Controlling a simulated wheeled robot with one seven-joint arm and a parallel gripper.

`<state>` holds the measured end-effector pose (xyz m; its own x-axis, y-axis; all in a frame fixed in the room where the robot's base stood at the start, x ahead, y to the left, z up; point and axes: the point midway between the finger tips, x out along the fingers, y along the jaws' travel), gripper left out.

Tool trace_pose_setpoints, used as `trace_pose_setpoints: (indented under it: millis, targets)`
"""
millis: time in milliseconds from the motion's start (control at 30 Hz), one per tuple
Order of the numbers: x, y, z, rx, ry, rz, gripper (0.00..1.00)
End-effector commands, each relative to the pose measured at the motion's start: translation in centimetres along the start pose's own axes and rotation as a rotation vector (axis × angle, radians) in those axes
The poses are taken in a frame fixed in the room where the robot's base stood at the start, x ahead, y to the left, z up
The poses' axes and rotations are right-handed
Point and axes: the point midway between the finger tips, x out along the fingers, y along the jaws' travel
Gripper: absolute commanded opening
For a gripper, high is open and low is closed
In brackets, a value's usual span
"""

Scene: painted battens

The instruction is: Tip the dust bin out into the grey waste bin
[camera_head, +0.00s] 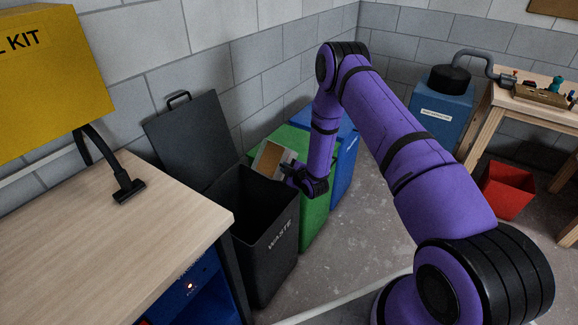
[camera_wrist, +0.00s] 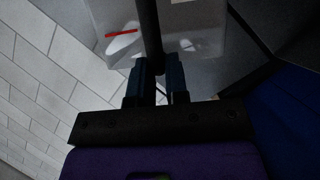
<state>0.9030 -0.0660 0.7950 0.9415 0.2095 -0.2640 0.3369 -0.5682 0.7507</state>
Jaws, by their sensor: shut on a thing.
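The dust bin (camera_head: 272,158) is a small pale box with a brownish inside, held tilted above the far rim of the waste bin. In the wrist view the dust bin (camera_wrist: 195,38) looks clear-walled, with a red mark and a dark bar-like handle. My gripper (camera_head: 297,176) is shut on that handle; its fingers (camera_wrist: 156,82) grip either side of it. The grey waste bin (camera_head: 262,250), lettered WASTE, stands open with its lid (camera_head: 188,133) tilted back against the wall. Its inside is dark, and I cannot tell what it contains.
A green bin (camera_head: 313,220) and a blue bin (camera_head: 344,165) stand behind the waste bin. A wooden bench (camera_head: 110,235) with a yellow kit box (camera_head: 50,75) is at left. A red bucket (camera_head: 508,190) and a blue extractor unit (camera_head: 440,125) are at right.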

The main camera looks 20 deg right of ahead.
Motion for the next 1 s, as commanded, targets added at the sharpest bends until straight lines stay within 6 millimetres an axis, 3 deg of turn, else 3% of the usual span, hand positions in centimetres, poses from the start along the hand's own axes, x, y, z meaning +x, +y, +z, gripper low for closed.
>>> trace_pose_setpoints:
  millis: [1000]
  targets:
    - [-0.1,-5.8,-0.7,-0.623,-0.01,0.254,0.0]
